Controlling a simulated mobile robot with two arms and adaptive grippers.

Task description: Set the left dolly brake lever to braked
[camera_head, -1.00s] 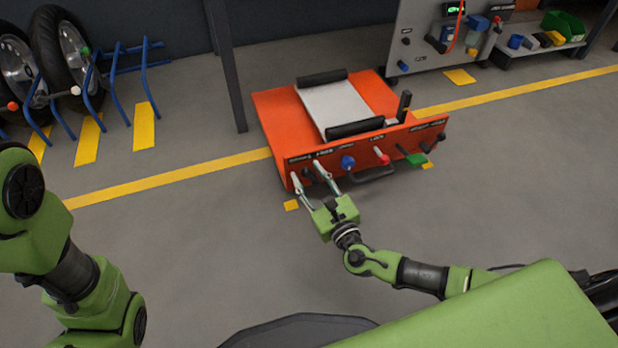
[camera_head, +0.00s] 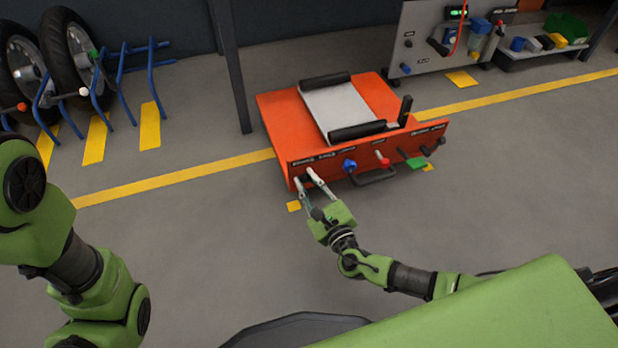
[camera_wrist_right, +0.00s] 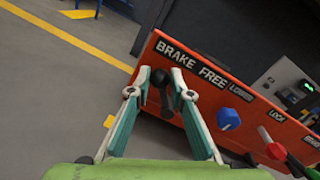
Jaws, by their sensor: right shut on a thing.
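The orange dolly (camera_head: 275,118) stands on the floor with a row of controls along its front panel. In the right wrist view the panel (camera_wrist_right: 213,92) reads BRAKE and FREE above a black lever (camera_wrist_right: 162,94) with a rounded knob. My right gripper (camera_head: 305,178) is at the left end of the panel. In the wrist view its fingers (camera_wrist_right: 161,76) are closed in around the black lever. The fingers partly hide the lever, and I cannot tell its exact setting. My left arm shows at the left, but its gripper is out of view.
A black handle (camera_head: 375,179) sticks out low in front. A dark post (camera_head: 229,65) stands behind left. The floor in front is clear.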

